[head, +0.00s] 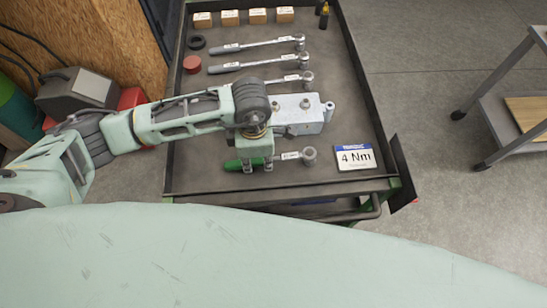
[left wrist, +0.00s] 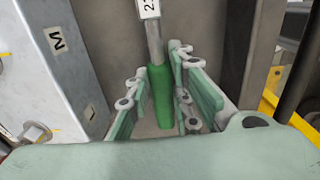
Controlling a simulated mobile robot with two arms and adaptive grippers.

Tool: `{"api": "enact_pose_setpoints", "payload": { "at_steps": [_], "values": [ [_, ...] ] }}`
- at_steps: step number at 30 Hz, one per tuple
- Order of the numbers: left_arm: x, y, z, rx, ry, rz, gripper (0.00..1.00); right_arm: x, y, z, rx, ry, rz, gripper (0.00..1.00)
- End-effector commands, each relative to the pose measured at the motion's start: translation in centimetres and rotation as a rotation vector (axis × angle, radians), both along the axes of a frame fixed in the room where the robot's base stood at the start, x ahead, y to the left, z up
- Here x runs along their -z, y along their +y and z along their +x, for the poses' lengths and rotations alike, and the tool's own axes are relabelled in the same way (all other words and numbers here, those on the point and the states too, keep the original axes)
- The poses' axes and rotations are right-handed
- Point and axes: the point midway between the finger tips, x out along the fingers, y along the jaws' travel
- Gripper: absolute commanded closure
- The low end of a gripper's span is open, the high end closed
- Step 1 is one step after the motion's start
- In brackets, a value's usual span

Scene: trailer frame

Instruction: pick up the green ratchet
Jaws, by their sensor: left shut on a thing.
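The green ratchet (head: 232,165) lies at the near edge of the dark cart top, its metal head pointing right in the head view. My left gripper (head: 257,166) is above it, with its fingers around the green handle. In the left wrist view the green handle (left wrist: 160,95) sits between the fingers of the left gripper (left wrist: 158,102), which is shut on it. A labelled metal shaft runs up from the handle there. The ratchet appears to be at the cart surface; any small gap beneath it cannot be told. My right gripper is not in view.
A grey metal block (head: 305,113) stands just behind the ratchet. A "4 Nm" card (head: 355,157) lies to its right. Several other ratchets (head: 258,44), a red round piece (head: 192,64) and small boxes (head: 230,17) occupy the back. Raised rims edge the cart (head: 365,75).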

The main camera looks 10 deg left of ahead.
Motion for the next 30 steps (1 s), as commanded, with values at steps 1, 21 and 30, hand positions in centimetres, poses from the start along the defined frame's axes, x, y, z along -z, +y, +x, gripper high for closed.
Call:
{"api": "enact_pose_setpoints", "payload": {
  "at_steps": [1, 21, 30],
  "values": [
    [-0.1, 0.0, 0.1, 0.000, -0.002, -0.001, 1.00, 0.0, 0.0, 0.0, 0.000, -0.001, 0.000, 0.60],
    [-4.7, -0.9, 1.3, 0.001, -0.007, -0.004, 1.00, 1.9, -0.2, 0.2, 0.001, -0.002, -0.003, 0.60],
    [-8.6, -4.7, 6.5, 0.001, -0.006, -0.003, 1.00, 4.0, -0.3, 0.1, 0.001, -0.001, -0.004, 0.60]
  ]
}}
